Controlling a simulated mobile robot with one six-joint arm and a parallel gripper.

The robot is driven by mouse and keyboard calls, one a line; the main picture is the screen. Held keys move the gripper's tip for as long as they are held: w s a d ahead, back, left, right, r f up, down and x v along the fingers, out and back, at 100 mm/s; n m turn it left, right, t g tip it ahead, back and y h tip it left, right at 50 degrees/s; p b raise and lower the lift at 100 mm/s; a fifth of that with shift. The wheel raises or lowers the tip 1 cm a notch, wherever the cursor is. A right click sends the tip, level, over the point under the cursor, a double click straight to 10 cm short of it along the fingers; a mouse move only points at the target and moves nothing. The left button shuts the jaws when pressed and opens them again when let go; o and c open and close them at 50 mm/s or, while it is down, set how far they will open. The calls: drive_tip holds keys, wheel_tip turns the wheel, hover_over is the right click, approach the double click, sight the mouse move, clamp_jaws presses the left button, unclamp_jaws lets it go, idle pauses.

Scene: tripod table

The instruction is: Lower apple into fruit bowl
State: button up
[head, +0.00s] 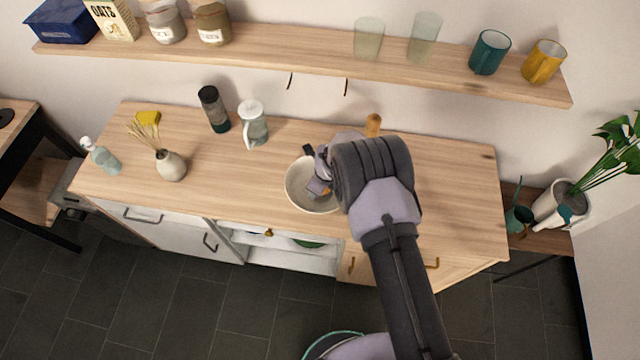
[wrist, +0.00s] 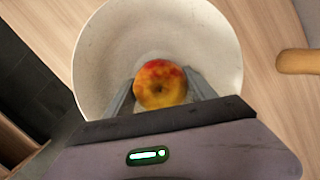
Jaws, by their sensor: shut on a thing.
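The apple (wrist: 160,84), red and yellow, shows in the wrist view between the two fingers of my gripper (wrist: 161,92), which is shut on it. In that view the apple is in front of the inside of the white fruit bowl (wrist: 110,50). I cannot tell whether the apple touches the bowl. In the head view the bowl (head: 297,186) stands on the wooden counter, with my gripper (head: 318,187) over it. My arm hides the right part of the bowl there, and I cannot make out the apple in that view.
A wooden handle (head: 373,125) shows just behind my arm. A shelf (head: 300,52) with jars and cups runs above. The counter (head: 455,190) is clear to the right.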

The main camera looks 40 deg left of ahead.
drive_tip(key=shift+f+b, duration=0.9)
idle(0.3)
